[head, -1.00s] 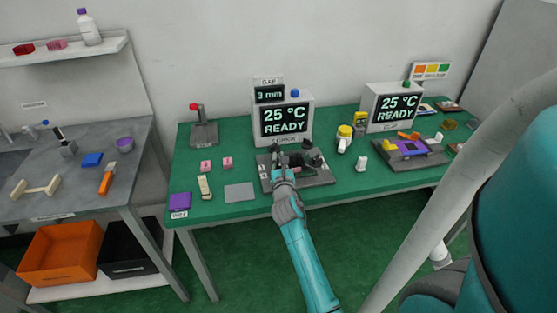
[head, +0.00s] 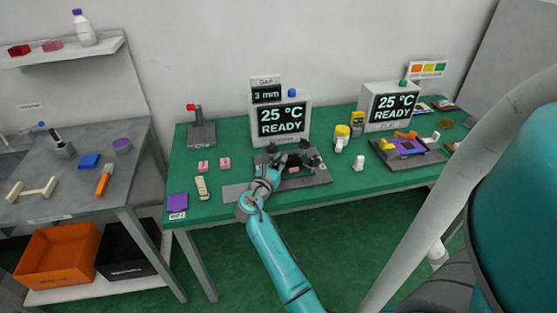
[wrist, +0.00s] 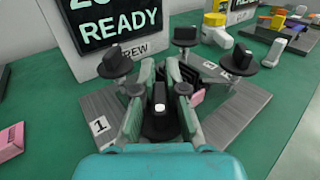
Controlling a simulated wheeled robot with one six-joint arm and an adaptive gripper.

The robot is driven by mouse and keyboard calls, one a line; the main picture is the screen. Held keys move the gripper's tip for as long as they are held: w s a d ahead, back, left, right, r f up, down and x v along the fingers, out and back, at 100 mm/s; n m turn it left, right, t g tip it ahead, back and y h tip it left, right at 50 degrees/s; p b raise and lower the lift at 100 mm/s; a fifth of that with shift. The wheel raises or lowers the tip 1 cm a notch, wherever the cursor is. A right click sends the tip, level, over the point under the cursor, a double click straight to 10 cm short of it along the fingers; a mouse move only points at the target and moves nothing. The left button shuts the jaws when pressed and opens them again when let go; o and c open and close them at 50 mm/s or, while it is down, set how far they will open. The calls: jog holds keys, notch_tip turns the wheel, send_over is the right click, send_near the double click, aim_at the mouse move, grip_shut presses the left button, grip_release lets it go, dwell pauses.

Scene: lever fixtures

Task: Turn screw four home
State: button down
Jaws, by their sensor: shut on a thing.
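The screw fixture (head: 318,180) is a grey plate with several black knobbed screws, on the green table below a screen reading 25 °C READY. In the wrist view my gripper (wrist: 160,88) is shut around a black knob (wrist: 158,126) with a white mark on top, at the near side of the plate. Other black knobs stand at the left (wrist: 118,62), back (wrist: 185,36) and right (wrist: 273,52). A label "1" (wrist: 100,125) shows at the plate's left. I cannot read the held screw's number. In the head view my gripper (head: 272,172) hides part of the fixture.
The screen unit (head: 283,120) stands close behind the fixture. A white piece (head: 359,163) and a yellow-capped bottle (head: 341,138) are to the right. A second fixture (head: 408,155) is further right.

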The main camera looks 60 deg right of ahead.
jog(key=m+g, duration=0.2)
jog(key=g, duration=0.1)
jog(key=m+g+y, duration=0.1)
jog(key=g, duration=0.1)
jog(key=s+m+g, duration=0.1)
jog(key=m+g, duration=0.1)
jog(key=g, duration=0.1)
jog(key=shift+a+m+g+y, duration=0.1)
jog(key=shift+m+g+y, duration=0.2)
jog(key=shift+s+a+m+g+y, duration=0.1)
jog(key=shift+s+m+g+y, duration=0.05)
jog(key=shift+m+g+y, duration=0.7)
jog(key=shift+s+a+m+g+y, duration=0.15)
jog(key=shift+m+g+y, duration=0.5)
jog(key=shift+g, duration=0.45)
jog(key=shift+s+a+m+g+y, duration=0.15)
jog(key=shift+m+g+y, duration=0.45)
jog(key=shift+m+g, duration=0.3)
jog(key=shift+g, duration=0.25)
jog(key=c, duration=1.2)
grip_release()
jog(key=shift+d, duration=0.1)
notch_tip(320, 180, up, 10)
jog(key=shift+c, duration=0.4)
